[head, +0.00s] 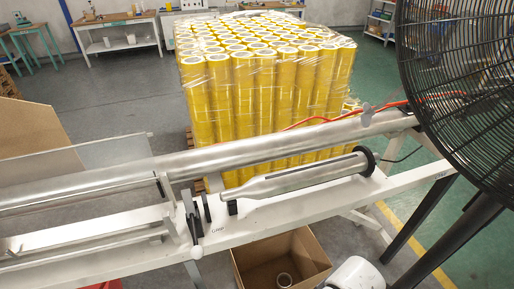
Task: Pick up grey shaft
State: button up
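A grey metal shaft (295,180) lies along the top of the white bench frame, right of the picture's centre. It runs from lower left to upper right. Its narrowed left end is near a small black support, and its right end meets a black disc (368,160). A dark slot line runs along its upper side. A longer grey metal roller or bar (110,184) runs behind it across most of the picture. My gripper is not in view. Nothing is seen holding the shaft.
A large black fan (460,90) fills the upper right. Wrapped yellow rolls (262,85) stand behind the bench. An open cardboard box (282,262) is below the bench. An orange cable (310,121) lies behind.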

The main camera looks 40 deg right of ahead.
aim_at(361, 161)
jog(key=i+j+z, duration=0.7)
jog(key=l, duration=0.1)
